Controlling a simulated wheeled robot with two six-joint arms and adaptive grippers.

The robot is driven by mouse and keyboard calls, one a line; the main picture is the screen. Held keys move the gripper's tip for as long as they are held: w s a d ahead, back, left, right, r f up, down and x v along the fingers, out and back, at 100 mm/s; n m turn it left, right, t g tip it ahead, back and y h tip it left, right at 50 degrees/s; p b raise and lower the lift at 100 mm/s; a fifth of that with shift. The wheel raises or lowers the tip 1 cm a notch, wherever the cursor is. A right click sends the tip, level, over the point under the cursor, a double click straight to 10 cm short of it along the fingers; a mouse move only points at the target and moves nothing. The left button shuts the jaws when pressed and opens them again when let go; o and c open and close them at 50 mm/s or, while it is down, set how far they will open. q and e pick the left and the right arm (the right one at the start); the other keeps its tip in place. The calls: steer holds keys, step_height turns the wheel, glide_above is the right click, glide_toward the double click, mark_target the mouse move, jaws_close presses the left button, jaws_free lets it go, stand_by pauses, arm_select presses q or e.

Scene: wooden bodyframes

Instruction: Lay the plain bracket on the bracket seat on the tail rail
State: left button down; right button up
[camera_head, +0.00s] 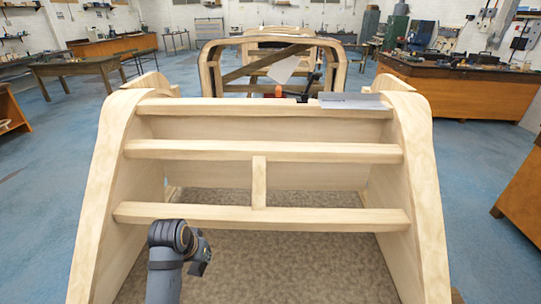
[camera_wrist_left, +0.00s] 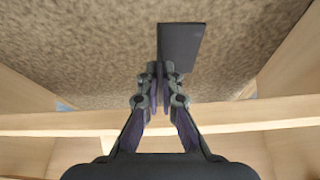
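My left arm reaches in at the lower left of the head view, and its gripper (camera_head: 201,247) is mostly hidden behind the wrist, below the lowest cross rail (camera_head: 330,219). In the left wrist view my left gripper (camera_wrist_left: 161,78) is shut on a dark grey flat plate, which looks like the plain bracket (camera_wrist_left: 182,45). The plate sticks out beyond the fingertips above the brown floor patch. A light grey flat piece (camera_head: 350,101) lies on the right part of the top rail (camera_head: 220,106). I cannot tell which piece is the bracket seat. My right gripper is not in view.
The wooden bodyframe has a middle rail (camera_head: 200,150), a short upright (camera_head: 259,182) and curved side panels (camera_head: 422,180). An orange and black tool (camera_head: 279,92) shows behind the top rail. More frames (camera_head: 208,70) and workbenches stand beyond. The space between the side panels below the lowest rail is open.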

arm_select(q)
steer(key=shift+w+d+r+n+y, duration=0.2)
steer(key=shift+w+r+n+y, duration=0.2)
steer(key=shift+w+r+n, duration=0.75)
steer(key=shift+s+a, duration=0.1)
steer(key=shift+r, duration=0.1)
